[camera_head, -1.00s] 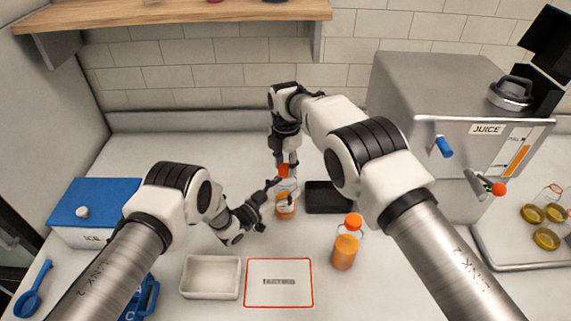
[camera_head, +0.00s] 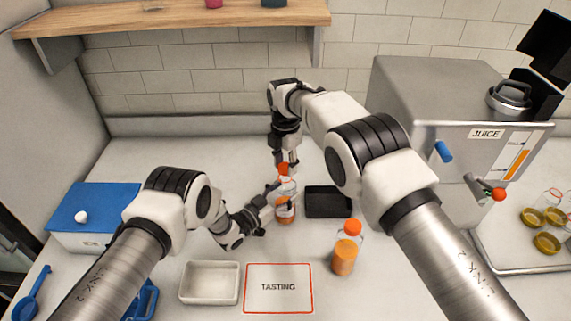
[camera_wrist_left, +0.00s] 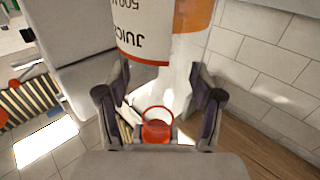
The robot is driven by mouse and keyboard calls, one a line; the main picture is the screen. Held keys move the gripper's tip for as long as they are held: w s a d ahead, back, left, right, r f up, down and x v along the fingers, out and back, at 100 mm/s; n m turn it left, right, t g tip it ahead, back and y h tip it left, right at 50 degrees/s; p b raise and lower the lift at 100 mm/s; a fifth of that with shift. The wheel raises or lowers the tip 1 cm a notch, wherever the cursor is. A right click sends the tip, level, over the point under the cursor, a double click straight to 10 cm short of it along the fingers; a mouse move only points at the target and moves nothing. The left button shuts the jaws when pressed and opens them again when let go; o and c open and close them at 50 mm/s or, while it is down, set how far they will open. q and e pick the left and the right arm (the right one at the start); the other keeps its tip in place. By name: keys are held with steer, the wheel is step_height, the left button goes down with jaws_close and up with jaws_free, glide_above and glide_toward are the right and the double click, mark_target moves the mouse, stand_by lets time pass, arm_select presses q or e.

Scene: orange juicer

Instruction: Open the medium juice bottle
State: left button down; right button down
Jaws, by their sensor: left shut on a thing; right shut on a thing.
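The juice bottle (camera_head: 286,208) with orange juice and a red-orange cap (camera_head: 283,169) stands upright on the counter near the middle of the head view. My right gripper (camera_head: 286,166) is at its top, shut on the cap. My left gripper (camera_head: 275,200) reaches in from the left and is shut on the bottle's side. In the left wrist view the bottle (camera_wrist_left: 143,35) appears inverted, with its "JUICE 500" label at the top and clear wall below. A red-orange cap with a ring (camera_wrist_left: 157,130) shows low between the left fingers. The fingers partly hide the bottle in the head view.
Another orange-capped bottle (camera_head: 345,252) stands to the right. A black tray (camera_head: 325,202) lies behind it. In front are a white tray (camera_head: 209,299) and a tasting mat (camera_head: 279,305). The juicer (camera_head: 440,105) is at right, a blue-lidded ice box (camera_head: 95,205) at left.

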mark_target(276, 198)
arm_select(q)
steer(key=shift+f, duration=0.15)
arm_select(e)
steer(key=shift+r, duration=2)
arm_select(q)
steer(key=shift+c, duration=0.5)
jaws_free()
arm_select(e)
steer(key=shift+w, duration=0.1)
arm_select(q)
steer(key=shift+a, duration=0.1)
steer(key=v, duration=0.6)
steer(key=shift+s+a, duration=0.2)
steer(key=shift+a, duration=0.1)
steer(key=shift+s+a, duration=0.25)
steer(key=shift+s, duration=0.1)
